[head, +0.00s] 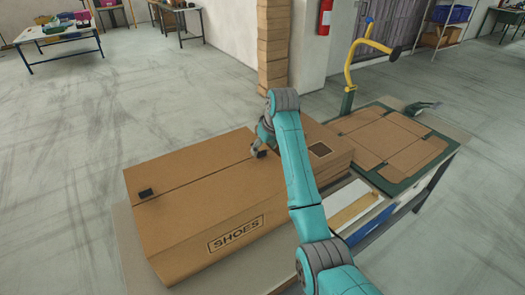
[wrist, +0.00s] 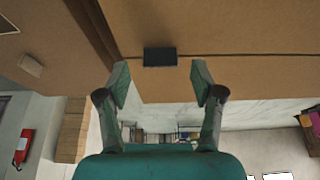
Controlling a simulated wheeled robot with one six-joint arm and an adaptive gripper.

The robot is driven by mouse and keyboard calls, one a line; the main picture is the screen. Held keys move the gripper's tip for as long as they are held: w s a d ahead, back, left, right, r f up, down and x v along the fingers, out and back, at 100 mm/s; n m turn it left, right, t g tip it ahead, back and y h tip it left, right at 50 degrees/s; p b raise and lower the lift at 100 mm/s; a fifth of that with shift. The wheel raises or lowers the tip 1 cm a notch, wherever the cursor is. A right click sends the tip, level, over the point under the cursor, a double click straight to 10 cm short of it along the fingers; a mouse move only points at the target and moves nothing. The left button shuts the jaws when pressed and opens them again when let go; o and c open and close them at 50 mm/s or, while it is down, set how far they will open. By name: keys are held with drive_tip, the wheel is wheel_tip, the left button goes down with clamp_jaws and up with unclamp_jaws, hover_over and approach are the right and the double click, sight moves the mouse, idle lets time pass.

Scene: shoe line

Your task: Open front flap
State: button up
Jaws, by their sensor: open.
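A large brown cardboard box (head: 190,162) lies on the table with its top closed. A seam runs across the top, and the flap (head: 195,208) on my side of it lies flat. "SHOES" is printed on the box's near side. One black tab (head: 145,193) is at the seam's left end. A second black tab (head: 261,154) is at the right end by my gripper (head: 262,142). In the wrist view, my gripper (wrist: 160,76) is open and empty. That tab (wrist: 160,56) shows between and just beyond the fingertips; contact cannot be told.
Another brown carton (head: 335,155) with a dark square stands right of the box, partly behind my arm. A flat cardboard blank (head: 385,140) lies on a green table at right, below a yellow curved lever (head: 365,45).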

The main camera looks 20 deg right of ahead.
drive_tip(key=shift+x, duration=1.3)
clamp_jaws()
